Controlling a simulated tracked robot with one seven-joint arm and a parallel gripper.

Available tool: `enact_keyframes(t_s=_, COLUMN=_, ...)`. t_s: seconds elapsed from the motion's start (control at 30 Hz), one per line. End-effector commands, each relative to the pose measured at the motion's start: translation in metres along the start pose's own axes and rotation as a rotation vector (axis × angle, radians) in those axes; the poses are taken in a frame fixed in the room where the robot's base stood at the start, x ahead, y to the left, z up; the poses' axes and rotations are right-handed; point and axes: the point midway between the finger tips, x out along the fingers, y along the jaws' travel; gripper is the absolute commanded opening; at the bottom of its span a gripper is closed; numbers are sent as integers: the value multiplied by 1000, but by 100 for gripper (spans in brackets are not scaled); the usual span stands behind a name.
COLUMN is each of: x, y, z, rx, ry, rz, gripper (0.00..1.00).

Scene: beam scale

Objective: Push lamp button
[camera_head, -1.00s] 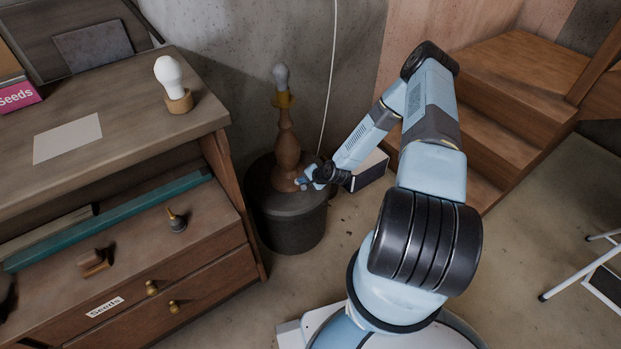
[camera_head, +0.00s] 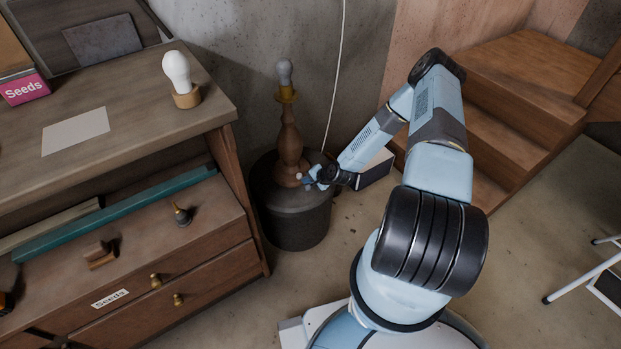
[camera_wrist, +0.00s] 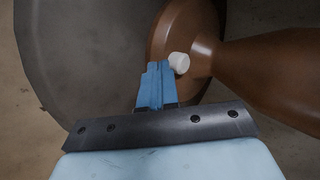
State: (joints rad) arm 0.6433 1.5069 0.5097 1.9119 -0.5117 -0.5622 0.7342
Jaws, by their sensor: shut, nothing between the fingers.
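A brown lamp (camera_head: 290,138) with a bulb (camera_head: 284,72) at its top stands on a dark round drum (camera_head: 296,222). The bulb looks unlit. In the wrist view the lamp's brown body (camera_wrist: 262,72) lies sideways across the right. A small white button (camera_wrist: 179,62) sticks out of the lamp's base. My gripper (camera_wrist: 157,68) is shut and empty, its blue fingertips right beside the button on its left. I cannot tell whether they touch. In the head view my gripper (camera_head: 308,181) is at the lower right of the lamp base.
A wooden cabinet (camera_head: 232,160) with drawers stands at the left, carrying a second bulb (camera_head: 177,70) in a holder and a paper sheet (camera_head: 76,130). A box (camera_head: 376,168) sits behind my forearm. Wooden steps (camera_head: 500,120) rise at the right. A white cord (camera_head: 338,75) hangs behind the lamp.

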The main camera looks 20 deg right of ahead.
Motion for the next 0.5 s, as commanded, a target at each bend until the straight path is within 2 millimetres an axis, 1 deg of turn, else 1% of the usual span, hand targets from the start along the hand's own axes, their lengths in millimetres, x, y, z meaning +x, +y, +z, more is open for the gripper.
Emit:
enact_keyframes(t_s=0.17, x=-21, y=-6, z=-2, rx=-5, ry=-1, rz=-3, gripper=0)
enact_keyframes(t_s=0.23, x=-33, y=-9, z=-2, rx=-9, ry=-3, rz=-3, gripper=0)
enact_keyframes(t_s=0.5, x=-87, y=-8, z=-3, rx=-8, ry=-1, rz=-5, gripper=0)
